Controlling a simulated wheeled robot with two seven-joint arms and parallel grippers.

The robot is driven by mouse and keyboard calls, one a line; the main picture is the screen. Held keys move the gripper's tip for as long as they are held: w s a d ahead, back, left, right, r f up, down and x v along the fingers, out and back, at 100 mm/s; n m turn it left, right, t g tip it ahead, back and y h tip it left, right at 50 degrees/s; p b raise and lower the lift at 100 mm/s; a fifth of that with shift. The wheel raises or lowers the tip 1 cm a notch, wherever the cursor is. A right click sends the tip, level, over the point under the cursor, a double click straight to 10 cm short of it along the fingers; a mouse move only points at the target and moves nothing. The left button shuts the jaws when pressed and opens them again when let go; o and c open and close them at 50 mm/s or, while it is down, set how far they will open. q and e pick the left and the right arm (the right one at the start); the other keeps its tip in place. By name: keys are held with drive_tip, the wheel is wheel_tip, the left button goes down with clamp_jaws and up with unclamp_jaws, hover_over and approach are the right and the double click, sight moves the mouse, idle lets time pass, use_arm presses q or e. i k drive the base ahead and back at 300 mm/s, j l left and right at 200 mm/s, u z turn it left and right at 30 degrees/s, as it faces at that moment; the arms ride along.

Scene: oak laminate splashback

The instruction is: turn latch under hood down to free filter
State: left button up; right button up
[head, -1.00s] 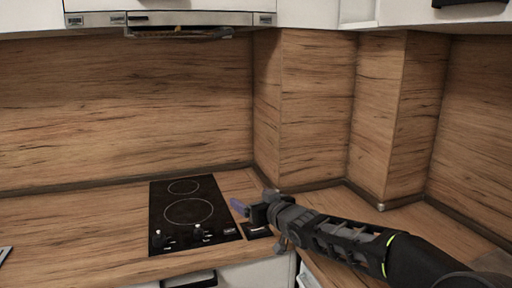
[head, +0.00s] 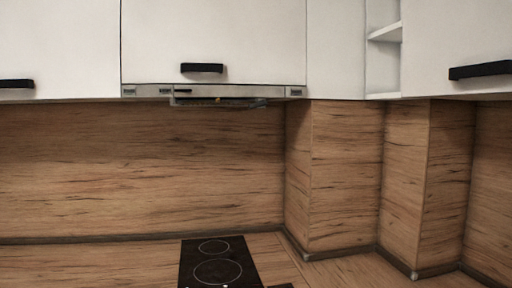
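The range hood (head: 260,91) is a thin grey strip under the white upper cabinet in the head view. Below its front edge a darker flat piece, apparently the filter (head: 225,102), hangs slightly low. A small dark slot or latch-like part (head: 180,91) shows near its left end, too small to make out. Neither of my grippers is in view.
White upper cabinets (head: 215,35) with black handles run along the top, with an open shelf niche (head: 384,45) at right. A black two-ring hob (head: 215,262) sits on the wooden counter (head: 90,268) below. Wood-clad wall corners (head: 345,185) jut out at right.

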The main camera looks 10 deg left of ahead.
sight(263, 102)
drive_tip(key=i+j, duration=0.1)
drive_tip(key=j, duration=0.5)
drive_tip(key=i+j, duration=0.1)
drive_tip(key=j, duration=0.5)
drive_tip(key=i+j+z, duration=0.1)
drive_tip(key=j, duration=0.55)
drive_tip(key=z, duration=1.75)
